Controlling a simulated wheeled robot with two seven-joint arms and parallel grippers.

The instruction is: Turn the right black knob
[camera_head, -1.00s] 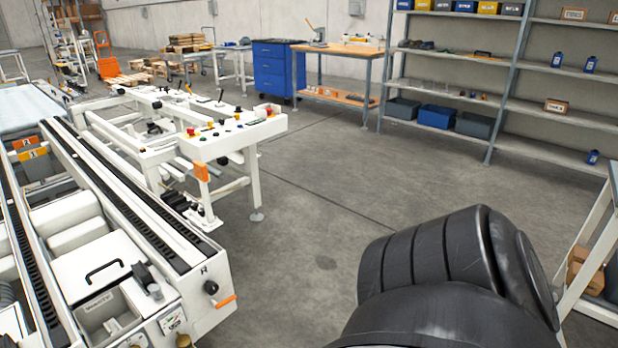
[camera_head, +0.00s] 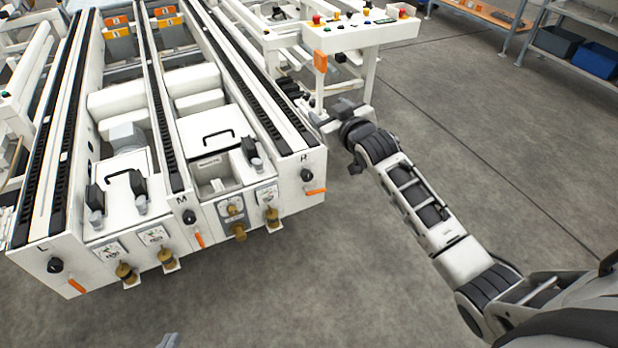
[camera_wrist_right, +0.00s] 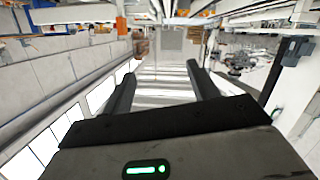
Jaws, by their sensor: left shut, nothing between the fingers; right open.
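The right black knob (camera_head: 306,174) is on the front end panel of the white conveyor machine (camera_head: 312,160), below the letter R and above an orange lever. My right gripper (camera_head: 314,112) is above and behind that knob in the head view, apart from it. In the right wrist view my right gripper (camera_wrist_right: 160,75) is open, with nothing between its two dark fingers; I cannot make out the knob there. Only a grey tip of my left gripper (camera_head: 168,341) shows at the bottom edge, shut and far from the knob.
Similar black knobs sit at the M (camera_head: 190,217) and L (camera_head: 55,265) panels. Orange levers and brass fittings (camera_head: 272,217) stick out of the front. A white control desk (camera_head: 370,30) stands behind my right gripper. The floor in front is clear.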

